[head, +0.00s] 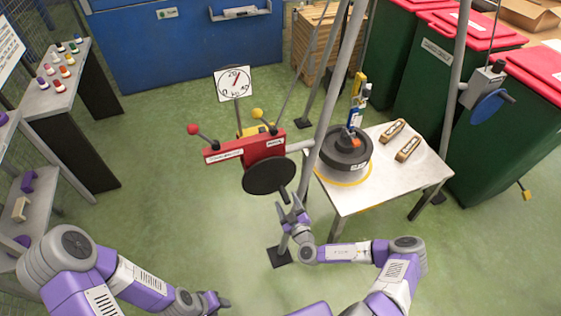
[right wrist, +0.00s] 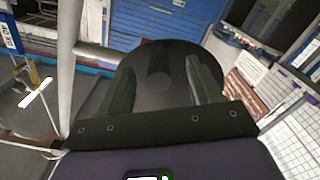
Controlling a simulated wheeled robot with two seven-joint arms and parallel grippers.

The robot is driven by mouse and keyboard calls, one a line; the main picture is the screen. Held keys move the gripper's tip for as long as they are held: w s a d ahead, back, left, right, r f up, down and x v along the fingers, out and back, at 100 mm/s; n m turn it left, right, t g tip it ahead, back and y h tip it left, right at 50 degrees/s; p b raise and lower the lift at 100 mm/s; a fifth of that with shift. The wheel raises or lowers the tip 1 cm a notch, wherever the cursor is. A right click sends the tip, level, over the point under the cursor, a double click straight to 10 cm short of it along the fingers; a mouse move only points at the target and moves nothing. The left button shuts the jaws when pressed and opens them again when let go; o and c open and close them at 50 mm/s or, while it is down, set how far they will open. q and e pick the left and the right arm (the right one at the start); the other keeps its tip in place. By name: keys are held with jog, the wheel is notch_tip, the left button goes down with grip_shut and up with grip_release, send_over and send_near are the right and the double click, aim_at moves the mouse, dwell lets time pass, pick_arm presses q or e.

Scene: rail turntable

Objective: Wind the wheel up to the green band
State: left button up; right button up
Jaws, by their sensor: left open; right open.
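A black wheel (head: 266,176) with a crank peg (head: 284,194) is on the front of a red winch box (head: 262,147) in the middle of the head view. A white dial (head: 234,84) with a red needle pointing up and slightly right stands behind the box; I cannot make out a green band. My right gripper (head: 292,212) is open just below the peg; contact cannot be told. In the right wrist view the dark wheel (right wrist: 160,75) fills the space beyond the two open fingers. My left gripper (head: 218,301) is low at the left, away from the wheel.
Levers with red (head: 193,129) and yellow (head: 257,113) knobs rise from the winch. A slanting grey pole stands beside it. A white table (head: 400,180) at right bears a round dark weight (head: 345,152) and two small wooden blocks. A blue handwheel (head: 487,106) is at far right.

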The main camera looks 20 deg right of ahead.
jog(key=s+p, duration=0.1)
jog(key=s, duration=0.5)
jog(key=shift+p, duration=0.35)
jog(key=shift+w, duration=0.1)
